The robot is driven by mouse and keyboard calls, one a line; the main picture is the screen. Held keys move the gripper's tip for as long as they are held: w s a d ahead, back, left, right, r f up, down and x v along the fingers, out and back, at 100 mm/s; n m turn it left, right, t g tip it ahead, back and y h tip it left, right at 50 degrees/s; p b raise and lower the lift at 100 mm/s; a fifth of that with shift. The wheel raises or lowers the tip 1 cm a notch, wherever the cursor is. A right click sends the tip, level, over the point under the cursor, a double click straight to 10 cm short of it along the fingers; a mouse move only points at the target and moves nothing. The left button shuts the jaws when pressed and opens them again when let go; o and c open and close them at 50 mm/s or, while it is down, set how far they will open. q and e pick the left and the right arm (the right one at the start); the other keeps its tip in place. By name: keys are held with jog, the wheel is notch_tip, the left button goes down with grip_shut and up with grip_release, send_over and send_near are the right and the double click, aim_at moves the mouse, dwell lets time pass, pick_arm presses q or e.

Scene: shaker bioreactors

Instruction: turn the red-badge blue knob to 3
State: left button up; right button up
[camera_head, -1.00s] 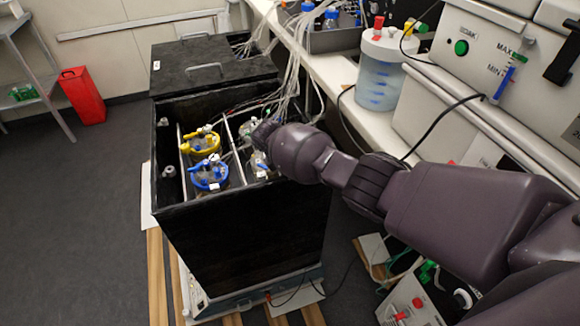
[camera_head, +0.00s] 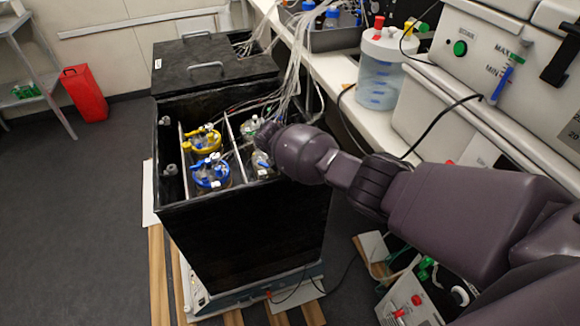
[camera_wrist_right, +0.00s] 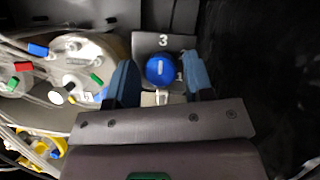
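The blue knob (camera_wrist_right: 160,69) is round with a white mark and sits on a grey plate (camera_wrist_right: 148,43) in the right wrist view. A white 3 is printed above it, and another digit, perhaps 1, is at its lower right. The mark looks roughly upright, pointing at the 3 or directly away from it. I see no red badge. My right gripper (camera_wrist_right: 160,80) is open, with a blue finger on each side of the knob and visible gaps. In the head view, my right arm (camera_head: 310,155) reaches into the black box (camera_head: 245,240) and hides the knob. My left gripper is not in view.
Glass vessels with a yellow lid (camera_head: 205,140) and a blue lid (camera_head: 211,172) stand in the box. Metal-lidded vessels (camera_wrist_right: 80,65) with tubes and coloured clips lie left of the right gripper. A bench with a clear jar (camera_head: 380,70) stands beside the box.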

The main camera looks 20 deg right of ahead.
jog(key=shift+o, duration=0.6)
jog(key=shift+a+r, duration=0.1)
jog(key=shift+r, duration=0.2)
jog(key=p+v, duration=0.3)
jog(key=v, duration=0.7)
